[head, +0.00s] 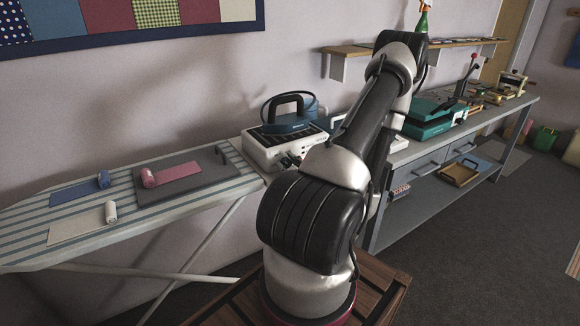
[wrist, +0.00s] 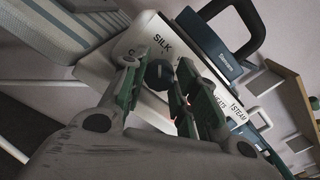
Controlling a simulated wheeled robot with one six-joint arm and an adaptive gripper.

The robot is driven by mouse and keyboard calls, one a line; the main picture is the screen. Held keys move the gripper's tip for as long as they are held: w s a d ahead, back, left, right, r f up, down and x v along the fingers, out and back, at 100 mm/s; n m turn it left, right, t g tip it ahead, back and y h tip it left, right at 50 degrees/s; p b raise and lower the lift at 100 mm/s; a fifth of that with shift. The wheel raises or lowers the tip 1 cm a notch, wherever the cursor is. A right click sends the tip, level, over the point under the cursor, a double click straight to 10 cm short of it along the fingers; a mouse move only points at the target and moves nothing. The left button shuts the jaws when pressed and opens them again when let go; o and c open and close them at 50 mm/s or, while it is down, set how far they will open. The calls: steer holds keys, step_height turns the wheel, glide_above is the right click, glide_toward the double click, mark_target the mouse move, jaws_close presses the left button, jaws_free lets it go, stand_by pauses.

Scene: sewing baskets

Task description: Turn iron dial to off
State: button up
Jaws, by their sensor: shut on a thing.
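The white iron station (head: 262,151) with a blue iron (head: 290,121) on top stands at the right end of the ironing board. In the wrist view its white front panel (wrist: 151,38) carries the words SILK and STEAM. A dark round dial (wrist: 158,75) sits on this panel. My gripper (wrist: 157,72) has a finger on each side of the dial and is shut on it. The setting the dial points to cannot be made out. A small reddish glow shows beside the right finger. In the head view my arm hides most of the gripper and the dial.
The striped ironing board (head: 30,222) holds a grey pad (head: 215,165) and several fabric rolls at the left. A grey workbench (head: 420,150) with a teal machine (head: 432,118) runs to the right. A wall shelf (head: 345,50) hangs above.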

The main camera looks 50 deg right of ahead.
stand_by(0.3)
steer(key=o, duration=1)
